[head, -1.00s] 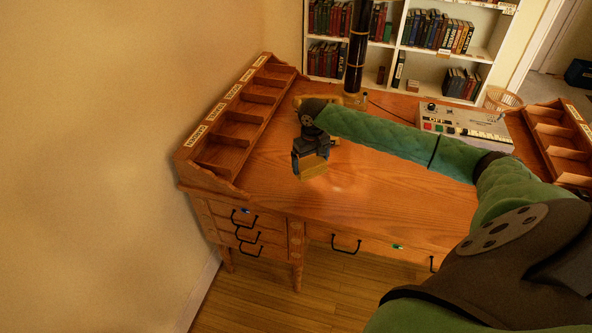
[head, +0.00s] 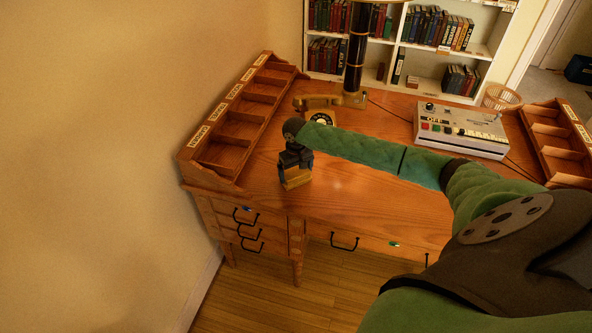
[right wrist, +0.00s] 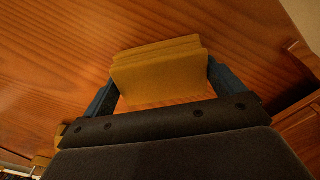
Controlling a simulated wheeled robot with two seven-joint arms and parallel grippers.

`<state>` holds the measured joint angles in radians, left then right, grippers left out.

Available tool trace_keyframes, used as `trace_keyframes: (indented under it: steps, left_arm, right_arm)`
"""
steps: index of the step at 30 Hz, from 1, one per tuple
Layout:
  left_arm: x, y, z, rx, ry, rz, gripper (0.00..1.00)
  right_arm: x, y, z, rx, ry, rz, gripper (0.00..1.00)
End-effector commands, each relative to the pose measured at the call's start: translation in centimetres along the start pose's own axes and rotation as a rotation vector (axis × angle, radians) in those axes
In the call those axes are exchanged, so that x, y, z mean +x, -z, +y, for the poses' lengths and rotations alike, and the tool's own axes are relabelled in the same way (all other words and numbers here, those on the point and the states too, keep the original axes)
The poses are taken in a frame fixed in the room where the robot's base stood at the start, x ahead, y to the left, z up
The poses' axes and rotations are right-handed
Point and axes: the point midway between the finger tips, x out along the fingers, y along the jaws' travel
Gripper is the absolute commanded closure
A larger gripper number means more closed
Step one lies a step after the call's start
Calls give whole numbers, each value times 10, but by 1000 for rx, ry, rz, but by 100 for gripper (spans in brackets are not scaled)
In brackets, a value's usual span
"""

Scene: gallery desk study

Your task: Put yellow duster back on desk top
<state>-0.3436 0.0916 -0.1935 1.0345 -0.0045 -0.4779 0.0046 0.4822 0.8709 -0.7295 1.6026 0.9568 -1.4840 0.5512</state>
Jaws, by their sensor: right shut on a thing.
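The yellow duster (head: 297,181) is a folded yellow block in the head view, at the tip of my right gripper (head: 295,174). In the right wrist view the duster (right wrist: 160,68) sits between the two blue fingers of the right gripper (right wrist: 163,85), which is shut on it. The wooden desk top (head: 375,205) lies under it; the duster is over the left part of the desk top, near the front edge. I cannot tell whether the duster touches the wood. My left gripper is not in view.
A rack of labelled compartments (head: 205,150) stands along the desk's left side. A telephone (head: 320,116) and a dark column with a brass base (head: 355,99) stand behind the gripper. A push-button machine (head: 460,130) and another rack (head: 553,135) are on the right. The front middle is clear.

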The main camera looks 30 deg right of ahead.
Motion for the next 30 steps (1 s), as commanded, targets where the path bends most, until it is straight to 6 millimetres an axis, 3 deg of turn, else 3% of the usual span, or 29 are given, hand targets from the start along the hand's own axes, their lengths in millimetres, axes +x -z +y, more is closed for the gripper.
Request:
trace_keyframes:
  steps: [9, 10, 20, 25, 30]
  left_arm:
    - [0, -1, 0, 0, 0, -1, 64]
    - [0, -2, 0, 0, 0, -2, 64]
    - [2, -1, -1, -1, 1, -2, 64]
    - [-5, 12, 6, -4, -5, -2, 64]
    - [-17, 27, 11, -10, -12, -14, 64]
  right_arm:
    - [2, 0, 0, 0, 0, 0, 31]
    - [2, 0, 0, 0, 0, 0, 0]
    - [-2, 0, 0, 0, 0, 1, 0]
    - [-21, 0, 0, -1, -1, 3, 0]
    - [-54, 1, 0, -1, -1, 4, 0]
